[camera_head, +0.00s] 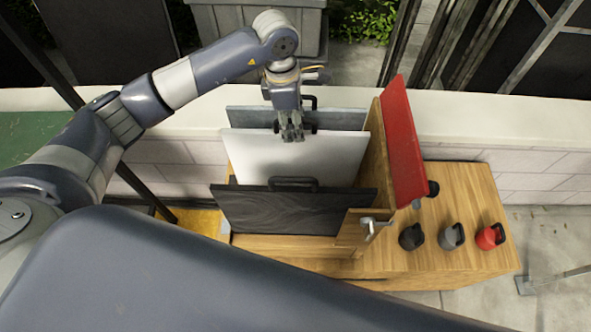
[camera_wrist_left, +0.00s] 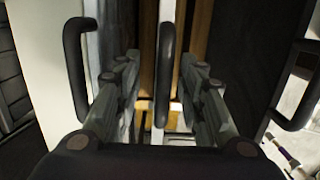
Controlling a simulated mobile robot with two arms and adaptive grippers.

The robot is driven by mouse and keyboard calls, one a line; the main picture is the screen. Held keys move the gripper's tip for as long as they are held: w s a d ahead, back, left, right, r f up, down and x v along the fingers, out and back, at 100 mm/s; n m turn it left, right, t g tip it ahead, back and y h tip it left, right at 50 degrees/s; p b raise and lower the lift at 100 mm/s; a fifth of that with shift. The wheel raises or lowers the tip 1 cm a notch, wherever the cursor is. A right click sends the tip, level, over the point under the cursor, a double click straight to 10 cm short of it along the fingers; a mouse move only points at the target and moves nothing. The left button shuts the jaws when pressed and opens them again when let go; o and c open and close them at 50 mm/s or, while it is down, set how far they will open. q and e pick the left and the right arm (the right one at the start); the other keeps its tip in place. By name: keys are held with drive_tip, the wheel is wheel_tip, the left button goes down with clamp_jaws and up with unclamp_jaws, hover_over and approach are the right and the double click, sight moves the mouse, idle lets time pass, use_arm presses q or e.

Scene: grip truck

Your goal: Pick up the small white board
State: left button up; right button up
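The small white board (camera_head: 300,158) stands upright in a wooden rack, between a black board (camera_head: 290,212) in front and a grey board (camera_head: 340,118) behind. My left gripper (camera_head: 291,136) points down at the white board's top edge in the head view. In the left wrist view the gripper (camera_wrist_left: 160,62) is open, with the white board's black handle (camera_wrist_left: 166,75) between its two fingers. The fingers stand to either side of the handle, with visible gaps. The gripper hides the handle in the head view. My right gripper is not in view.
The grey board's handle (camera_wrist_left: 76,70) and the black board's handle (camera_wrist_left: 297,90) flank the gripper. A red board (camera_head: 402,140) leans at the wooden divider (camera_head: 374,150). A pale ledge (camera_head: 480,120) runs behind.

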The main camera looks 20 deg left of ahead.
use_arm(q)
drive_tip(key=f, duration=0.2)
drive_tip(key=f+p, duration=0.1)
drive_tip(key=shift+s+d, duration=0.1)
drive_tip(key=shift+d, duration=0.15)
drive_tip(key=shift+f, duration=0.25)
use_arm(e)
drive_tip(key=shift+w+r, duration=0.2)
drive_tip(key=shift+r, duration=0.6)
use_arm(q)
clamp_jaws()
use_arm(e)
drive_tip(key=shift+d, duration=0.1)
use_arm(q)
drive_tip(key=shift+r, duration=0.1)
drive_tip(key=shift+r, duration=0.1)
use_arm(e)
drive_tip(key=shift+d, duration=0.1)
